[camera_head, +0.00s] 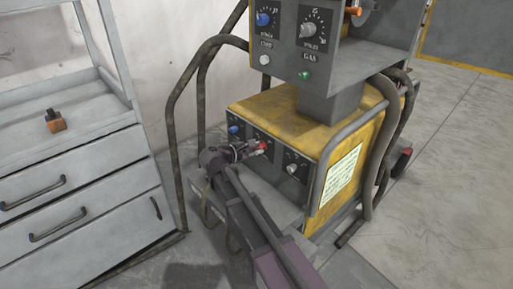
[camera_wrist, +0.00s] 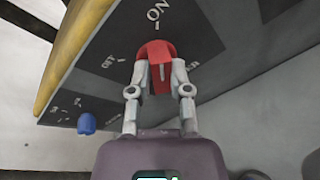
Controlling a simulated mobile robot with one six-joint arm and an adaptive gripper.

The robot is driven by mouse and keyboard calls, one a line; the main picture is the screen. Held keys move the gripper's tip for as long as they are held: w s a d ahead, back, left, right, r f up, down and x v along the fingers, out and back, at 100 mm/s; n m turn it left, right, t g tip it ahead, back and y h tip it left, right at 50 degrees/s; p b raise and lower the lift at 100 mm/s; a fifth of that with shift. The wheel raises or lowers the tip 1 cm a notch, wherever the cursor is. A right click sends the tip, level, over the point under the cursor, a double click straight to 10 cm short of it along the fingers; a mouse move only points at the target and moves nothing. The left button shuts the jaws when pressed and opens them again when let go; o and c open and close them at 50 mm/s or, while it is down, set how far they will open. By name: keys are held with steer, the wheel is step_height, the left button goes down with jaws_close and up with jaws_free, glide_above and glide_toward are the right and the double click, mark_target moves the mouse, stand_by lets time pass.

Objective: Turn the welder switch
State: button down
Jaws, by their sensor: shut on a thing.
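The welder (camera_head: 285,122) is a yellow machine with a dark front panel, right of centre in the head view. Its red switch (camera_wrist: 156,52) is on the dark panel in the wrist view, below the printed word ON, with more lettering to its left. My gripper (camera_wrist: 158,72) has its two fingers closed on the sides of the red switch. In the head view my gripper (camera_head: 259,149) is at the lower front panel, and a bit of the red switch (camera_head: 263,145) shows at its fingertips. The fingers partly hide the switch's lower sides.
A blue knob (camera_wrist: 86,124) is left of the switch on the panel. An upper box with a blue knob (camera_head: 263,19), a grey knob (camera_head: 308,30) and a green button (camera_head: 304,76) overhangs the panel. A grey drawer cabinet (camera_head: 85,205) stands at the left. Open floor lies at the right.

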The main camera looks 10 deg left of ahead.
steer(key=shift+d+m+y, duration=0.2)
steer(key=shift+m+y, duration=0.1)
steer(key=shift+m, duration=0.2)
steer(key=c, duration=0.6)
jaws_free()
steer(key=shift+a, duration=0.1)
steer(key=shift+a, duration=0.1)
